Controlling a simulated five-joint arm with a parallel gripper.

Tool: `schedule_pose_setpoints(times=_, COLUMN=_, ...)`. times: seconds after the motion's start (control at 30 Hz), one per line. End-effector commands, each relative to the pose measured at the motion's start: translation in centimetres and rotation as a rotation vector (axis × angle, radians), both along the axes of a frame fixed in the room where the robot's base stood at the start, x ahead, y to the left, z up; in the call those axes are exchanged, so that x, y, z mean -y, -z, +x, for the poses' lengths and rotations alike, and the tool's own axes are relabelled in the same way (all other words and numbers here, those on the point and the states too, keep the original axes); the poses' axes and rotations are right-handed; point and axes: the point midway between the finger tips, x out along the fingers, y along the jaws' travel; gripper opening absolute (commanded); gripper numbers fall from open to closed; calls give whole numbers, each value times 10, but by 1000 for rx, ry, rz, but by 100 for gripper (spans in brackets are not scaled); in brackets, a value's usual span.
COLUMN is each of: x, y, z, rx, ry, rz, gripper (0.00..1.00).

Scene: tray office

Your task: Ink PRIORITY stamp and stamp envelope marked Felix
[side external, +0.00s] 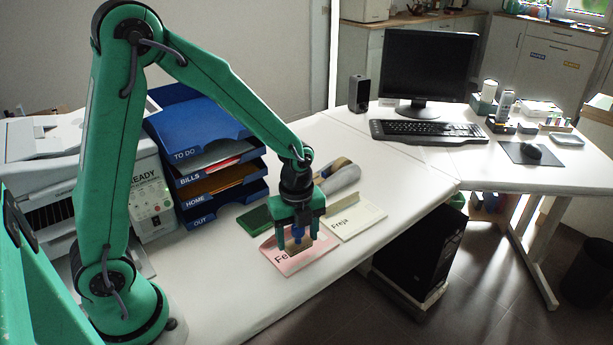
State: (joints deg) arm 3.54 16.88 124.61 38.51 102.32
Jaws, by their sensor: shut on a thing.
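My gripper (298,236) points down and is shut on a stamp (298,245) with a blue handle and a brown block. The stamp is over the pink envelope (289,265); I cannot tell if its block touches the paper. The envelope's writing shows "Fe", and the rest is hidden behind the stamp and gripper. A pale envelope marked Freja (354,218) lies just to the right. A green pad (254,221), perhaps the ink pad, lies left of my gripper. The word on the stamp is not visible.
Blue letter trays (201,158) labelled TO DO, BILLS, HOME and OUT stand behind on the left. A grey and tan object (340,176) lies behind the Freja envelope. The table's front edge is close below the envelopes. The white desk (415,167) is clear toward the keyboard (424,132).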

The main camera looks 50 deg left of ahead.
Motion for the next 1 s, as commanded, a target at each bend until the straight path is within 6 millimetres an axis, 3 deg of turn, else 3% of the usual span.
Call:
schedule_pose_setpoints(times=0.4, x=0, y=26, z=0, rx=-1, ry=0, rz=0, gripper=45)
schedule_pose_setpoints(times=1.0, x=0, y=28, z=0, rx=0, ry=0, rz=0, gripper=45)
